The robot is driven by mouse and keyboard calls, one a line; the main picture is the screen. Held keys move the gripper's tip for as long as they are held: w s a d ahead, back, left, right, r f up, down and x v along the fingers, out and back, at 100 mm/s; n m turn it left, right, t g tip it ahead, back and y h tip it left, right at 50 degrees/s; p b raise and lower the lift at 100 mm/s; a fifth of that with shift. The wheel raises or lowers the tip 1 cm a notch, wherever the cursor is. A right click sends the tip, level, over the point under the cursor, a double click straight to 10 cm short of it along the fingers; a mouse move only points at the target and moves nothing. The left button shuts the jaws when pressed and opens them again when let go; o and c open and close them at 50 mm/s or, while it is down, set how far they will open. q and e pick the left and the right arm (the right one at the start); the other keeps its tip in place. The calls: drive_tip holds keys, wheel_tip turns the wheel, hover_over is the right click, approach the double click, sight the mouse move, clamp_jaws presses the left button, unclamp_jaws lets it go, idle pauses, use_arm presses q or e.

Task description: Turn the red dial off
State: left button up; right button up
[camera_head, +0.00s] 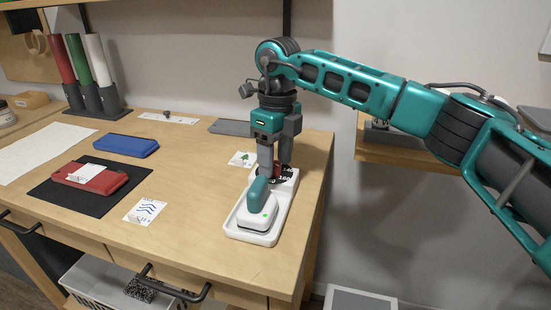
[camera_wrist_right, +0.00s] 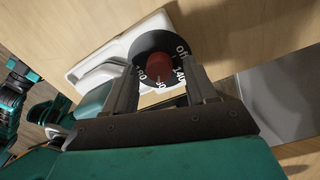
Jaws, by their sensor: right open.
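The red dial (camera_wrist_right: 159,63) is a round knob on a black disc with white markings, among them "Off" and "140". In the head view only a bit of red and the disc (camera_head: 287,171) show behind the fingers. The dial sits at the back end of a white base (camera_head: 285,202). My right gripper (camera_head: 275,168) points down over the dial from above. Its fingers are open, and in the wrist view (camera_wrist_right: 160,75) they lie on either side of the red knob. I cannot tell whether they touch it. My left gripper is not in view.
A small teal and white iron (camera_head: 262,216) rests on the base just in front of the gripper. A red case (camera_head: 104,183) on a black mat, a blue case (camera_head: 125,146) and cards lie farther left. The table's right edge is close to the base.

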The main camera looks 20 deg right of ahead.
drive_tip(key=shift+f, duration=0.1)
clamp_jaws()
idle(0.5)
